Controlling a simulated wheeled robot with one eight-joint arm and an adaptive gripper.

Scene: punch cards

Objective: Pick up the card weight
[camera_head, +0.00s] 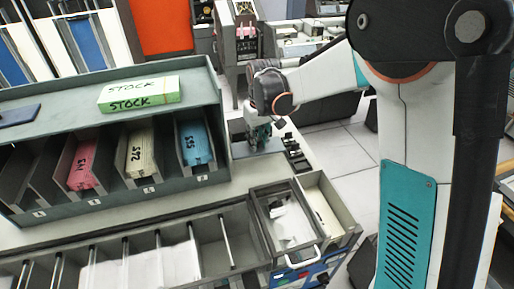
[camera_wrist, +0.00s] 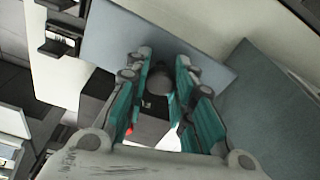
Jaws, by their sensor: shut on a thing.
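My gripper (camera_head: 258,138) is at the right end of the grey card rack in the head view, pointing down at a blue-grey plate (camera_head: 270,147). In the wrist view its teal-padded fingers (camera_wrist: 163,68) are closed in on a dark, rounded grey piece (camera_wrist: 159,82), which looks like the card weight. The fingers hide much of it. I cannot tell whether it touches the plate. The same plate (camera_wrist: 110,38) shows beyond the fingertips in the wrist view.
The rack (camera_head: 215,120) holds red (camera_head: 82,165), cream (camera_head: 140,158) and blue (camera_head: 195,145) card decks; a green STOCK box (camera_head: 139,94) lies on top. Small black holders (camera_head: 295,155) stand right of the plate. A clear-lidded bin (camera_head: 287,220) is in front.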

